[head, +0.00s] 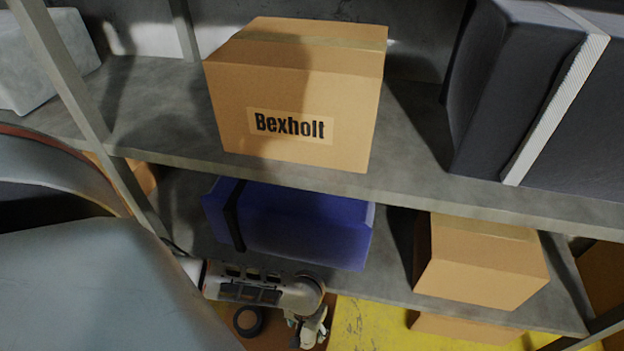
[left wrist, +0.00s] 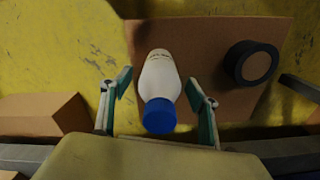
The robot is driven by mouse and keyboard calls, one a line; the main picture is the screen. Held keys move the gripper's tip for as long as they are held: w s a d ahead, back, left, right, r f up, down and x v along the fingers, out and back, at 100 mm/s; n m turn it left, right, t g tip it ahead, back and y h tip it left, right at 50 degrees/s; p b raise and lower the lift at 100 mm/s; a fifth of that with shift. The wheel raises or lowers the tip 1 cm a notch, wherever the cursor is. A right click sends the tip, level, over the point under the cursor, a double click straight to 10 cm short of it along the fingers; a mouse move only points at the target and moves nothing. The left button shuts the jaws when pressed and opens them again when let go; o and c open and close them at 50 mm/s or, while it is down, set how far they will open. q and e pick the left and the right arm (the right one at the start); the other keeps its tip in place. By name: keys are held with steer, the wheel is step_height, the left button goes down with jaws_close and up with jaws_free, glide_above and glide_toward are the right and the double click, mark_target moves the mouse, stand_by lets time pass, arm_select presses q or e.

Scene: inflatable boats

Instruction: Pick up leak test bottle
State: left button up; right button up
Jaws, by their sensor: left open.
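The leak test bottle (left wrist: 158,77) is white with a blue cap and small dark print. In the left wrist view it shows between the two fingers of my left gripper (left wrist: 159,79), its cap toward the palm. The fingers are open, with a gap on each side of the bottle. In the head view my left gripper (head: 311,328) is low in the picture, below the lower shelf; I cannot clearly make out the bottle there. My right gripper is in neither view.
A black tape roll (left wrist: 251,63) lies beside the bottle on a brown board (left wrist: 205,42); the floor (left wrist: 60,45) is yellow. Above are a grey shelf (head: 415,185), a Bexholt carton (head: 290,100) and a blue case (head: 300,225). A cardboard box (head: 470,265) sits right.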

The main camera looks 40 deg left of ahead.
arm_select(q)
steer(key=shift+s+f, duration=0.15)
steer(key=shift+f, duration=0.4)
steer(key=shift+s+f, duration=0.15)
steer(key=shift+f, duration=0.35)
steer(key=shift+w+f+b, duration=0.1)
steer(key=shift+w+b, duration=0.05)
steer(key=shift+b, duration=0.2)
steer(key=shift+w, duration=0.25)
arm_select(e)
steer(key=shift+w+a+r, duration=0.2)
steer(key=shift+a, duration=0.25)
arm_select(q)
steer(key=c, duration=1.6)
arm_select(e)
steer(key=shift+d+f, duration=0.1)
arm_select(q)
steer(key=shift+r, duration=0.2)
